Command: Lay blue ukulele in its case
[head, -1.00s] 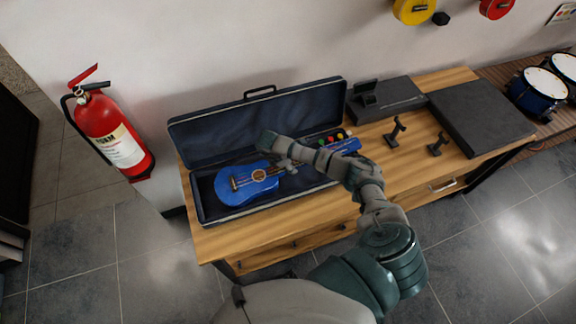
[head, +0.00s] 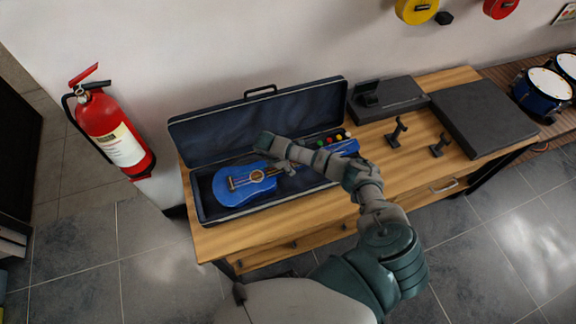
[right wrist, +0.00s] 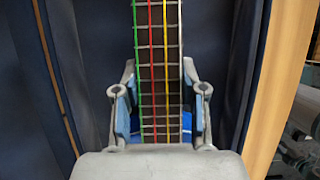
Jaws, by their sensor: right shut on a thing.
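The blue ukulele (head: 240,190) lies face up, lengthwise in the open dark case (head: 196,210), with its body at the left end and its head at the right. Whether it rests fully on the case floor I cannot tell. My right gripper (head: 287,168) is shut on the ukulele's neck from above. In the right wrist view, the fingers (right wrist: 158,98) stand on either side of the fretted neck with its coloured strings (right wrist: 158,40). My arm hides part of the neck. My left gripper is not in view.
The case stands on a wooden table (head: 290,222), its lid (head: 215,128) raised at the back. Black stands (head: 397,132) and a flat black box (head: 482,115) are to the right. A fire extinguisher (head: 112,130) is at left.

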